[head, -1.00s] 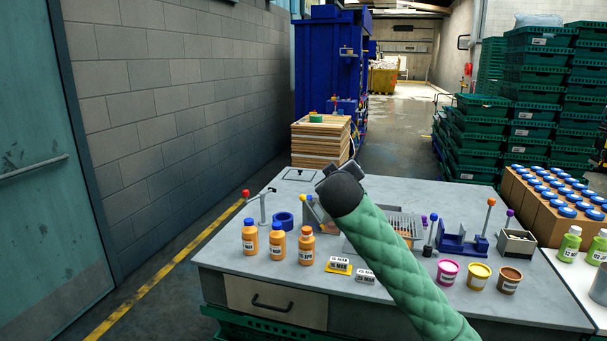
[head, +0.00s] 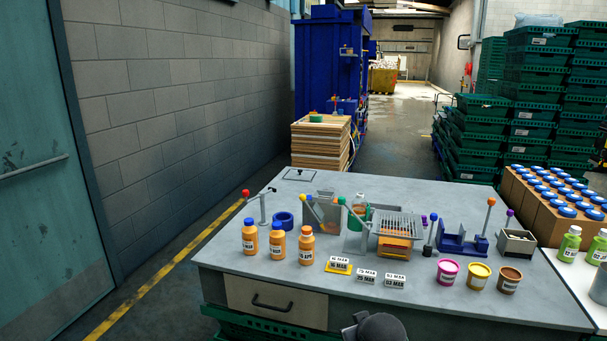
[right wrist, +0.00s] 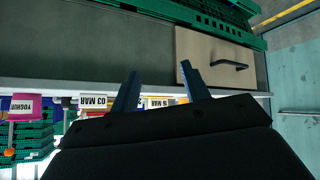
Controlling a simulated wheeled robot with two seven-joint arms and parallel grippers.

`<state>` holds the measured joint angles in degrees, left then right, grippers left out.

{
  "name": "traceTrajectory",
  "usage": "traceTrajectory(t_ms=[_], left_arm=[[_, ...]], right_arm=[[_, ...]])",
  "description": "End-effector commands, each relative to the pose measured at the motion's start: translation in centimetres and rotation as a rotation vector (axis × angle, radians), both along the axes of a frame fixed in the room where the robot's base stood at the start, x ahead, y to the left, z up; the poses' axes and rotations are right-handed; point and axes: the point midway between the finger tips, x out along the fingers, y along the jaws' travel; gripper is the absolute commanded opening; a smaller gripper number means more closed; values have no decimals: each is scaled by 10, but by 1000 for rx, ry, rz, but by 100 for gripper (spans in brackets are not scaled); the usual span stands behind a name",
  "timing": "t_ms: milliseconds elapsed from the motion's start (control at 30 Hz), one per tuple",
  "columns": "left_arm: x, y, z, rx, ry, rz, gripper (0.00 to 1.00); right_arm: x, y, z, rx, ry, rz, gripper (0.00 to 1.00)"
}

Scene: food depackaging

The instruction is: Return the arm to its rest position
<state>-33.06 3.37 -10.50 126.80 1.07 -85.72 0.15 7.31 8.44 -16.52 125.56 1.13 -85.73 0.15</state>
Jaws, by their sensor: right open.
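My right gripper shows in the right wrist view (right wrist: 162,88), with its two blue fingers apart and nothing between them. It is in front of the table's front side, whose edge and drawer (right wrist: 215,65) appear upside down there. In the head view only a dark rounded part of my right arm (head: 375,329) shows at the bottom edge, in front of the table (head: 215,252) and below its top. My left gripper is in neither view.
On the table stand orange bottles (head: 278,241), date blocks (head: 366,277), tubs (head: 479,276), a wire rack (head: 397,226) and a blue fixture (head: 462,241). Green crates (head: 540,98) are stacked at the right. A green crate (head: 262,329) lies under the drawer.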

Motion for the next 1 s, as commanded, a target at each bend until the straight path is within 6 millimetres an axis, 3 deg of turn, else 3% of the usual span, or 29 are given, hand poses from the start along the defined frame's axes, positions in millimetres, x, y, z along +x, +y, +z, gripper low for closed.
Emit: traceTrajectory(t_ms=[33, 367, 600, 800, 1000], left_arm=[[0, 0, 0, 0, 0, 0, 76], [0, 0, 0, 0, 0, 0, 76], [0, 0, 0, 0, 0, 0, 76], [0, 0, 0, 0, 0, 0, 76], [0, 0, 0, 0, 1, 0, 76]], right_arm=[[-15, -3, -20, 10, 33, -10, 46], [-107, -22, -127, 50, 234, -73, 46], [-192, -27, -201, 65, 396, -107, 46], [-272, -23, -252, 72, 531, -117, 46], [-336, -21, -283, 70, 631, -122, 46]])
